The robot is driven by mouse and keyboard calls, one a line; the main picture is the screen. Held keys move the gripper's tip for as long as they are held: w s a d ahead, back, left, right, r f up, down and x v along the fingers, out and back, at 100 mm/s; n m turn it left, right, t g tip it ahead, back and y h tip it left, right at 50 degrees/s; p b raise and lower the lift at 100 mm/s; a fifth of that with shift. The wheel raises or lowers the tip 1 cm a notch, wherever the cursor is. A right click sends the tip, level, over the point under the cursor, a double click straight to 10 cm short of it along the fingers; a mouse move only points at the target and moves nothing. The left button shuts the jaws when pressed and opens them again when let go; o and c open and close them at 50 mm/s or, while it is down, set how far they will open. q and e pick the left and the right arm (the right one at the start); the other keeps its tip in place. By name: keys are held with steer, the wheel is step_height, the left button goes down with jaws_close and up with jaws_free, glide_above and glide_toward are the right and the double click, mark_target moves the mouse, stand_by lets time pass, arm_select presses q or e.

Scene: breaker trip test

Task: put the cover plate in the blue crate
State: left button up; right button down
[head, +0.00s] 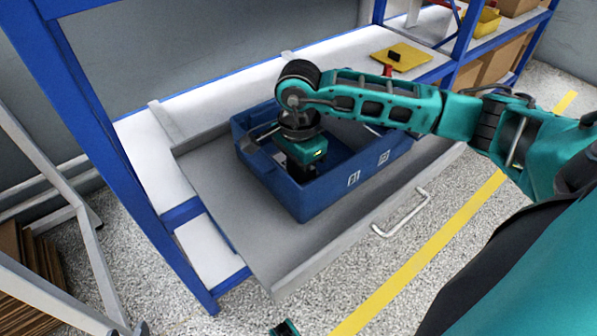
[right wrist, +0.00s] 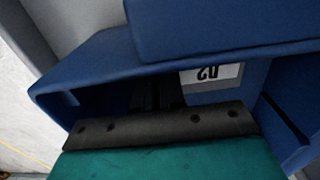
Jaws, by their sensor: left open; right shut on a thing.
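The blue crate (head: 335,192) stands in the grey open drawer, with white labels on its front wall. My right gripper (head: 300,172) points down inside the crate at its left part. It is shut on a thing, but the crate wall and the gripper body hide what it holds. In the right wrist view, the dark fingers (right wrist: 155,95) reach down beside the blue crate walls (right wrist: 225,28). I cannot make out the cover plate in either view. My left gripper (head: 285,328) shows only as a teal bit at the bottom edge, open and away from the crate.
The grey drawer (head: 215,190) is pulled out, with a white handle (head: 402,213) in front. A yellow flat piece (head: 402,57) with a small black block lies on the bench, a red item (head: 387,70) beside it. Blue posts (head: 110,150) flank the bench. The right part of the crate looks largely clear.

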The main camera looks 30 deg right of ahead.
steer(key=shift+f, duration=0.15)
steer(key=c, duration=1.2)
jaws_free()
steer(key=shift+r, duration=0.3)
arm_select(q)
steer(key=p, duration=0.1)
steer(key=a+r+p, duration=0.1)
steer(key=p, duration=0.1)
steer(key=shift+s+r, duration=0.2)
steer(key=shift+r, duration=0.1)
arm_select(e)
step_height(320, 180, up, 12)
steer(key=shift+f, duration=0.1)
steer(key=shift+s, duration=0.1)
